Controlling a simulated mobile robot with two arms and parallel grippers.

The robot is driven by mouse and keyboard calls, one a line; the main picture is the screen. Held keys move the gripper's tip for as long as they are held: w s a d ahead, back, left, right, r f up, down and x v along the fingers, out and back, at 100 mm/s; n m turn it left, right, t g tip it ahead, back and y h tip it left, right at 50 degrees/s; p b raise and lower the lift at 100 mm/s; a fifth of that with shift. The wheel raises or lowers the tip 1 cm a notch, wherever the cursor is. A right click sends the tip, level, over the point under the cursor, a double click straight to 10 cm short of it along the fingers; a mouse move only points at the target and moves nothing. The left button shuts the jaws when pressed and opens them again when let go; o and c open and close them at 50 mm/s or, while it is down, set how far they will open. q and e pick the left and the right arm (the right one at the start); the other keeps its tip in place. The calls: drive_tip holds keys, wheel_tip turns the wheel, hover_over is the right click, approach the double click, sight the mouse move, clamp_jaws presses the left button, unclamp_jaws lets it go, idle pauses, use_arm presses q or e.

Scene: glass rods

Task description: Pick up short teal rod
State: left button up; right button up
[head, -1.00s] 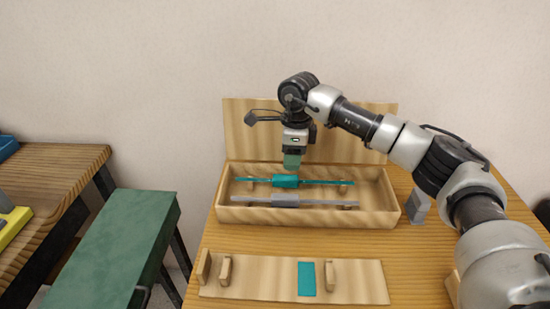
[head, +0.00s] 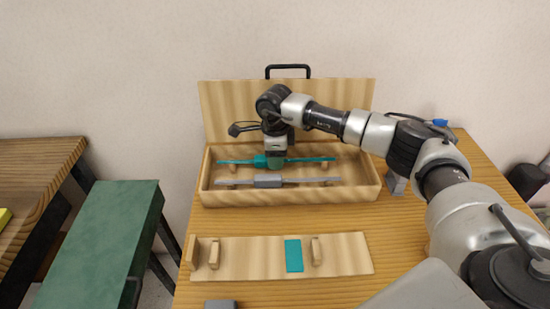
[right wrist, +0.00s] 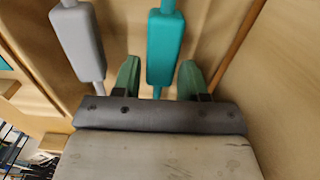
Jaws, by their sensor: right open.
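A teal rod (head: 310,160) with a thicker teal block in its middle lies across supports in the open wooden box (head: 290,198). A grey rod (head: 268,181) with a grey middle block lies in front of it. My right gripper (head: 275,165) points down at the teal rod's middle block and partly hides it. In the right wrist view my right gripper (right wrist: 159,75) has its green fingers apart, one on each side of the teal rod (right wrist: 165,45); contact is not visible. The grey rod (right wrist: 80,40) is left of the fingers there. My left gripper is not in view.
The box's raised lid (head: 225,105) stands behind. A wooden board (head: 345,255) with upright pegs and a teal patch (head: 293,255) lies in front. A green bench (head: 100,235) stands at left. A grey block (head: 395,184) is right of the box.

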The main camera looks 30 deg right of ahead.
drive_tip(key=shift+f, duration=0.35)
drive_tip(key=shift+c, duration=0.4)
drive_tip(key=c, duration=0.6)
drive_tip(key=shift+r, duration=0.1)
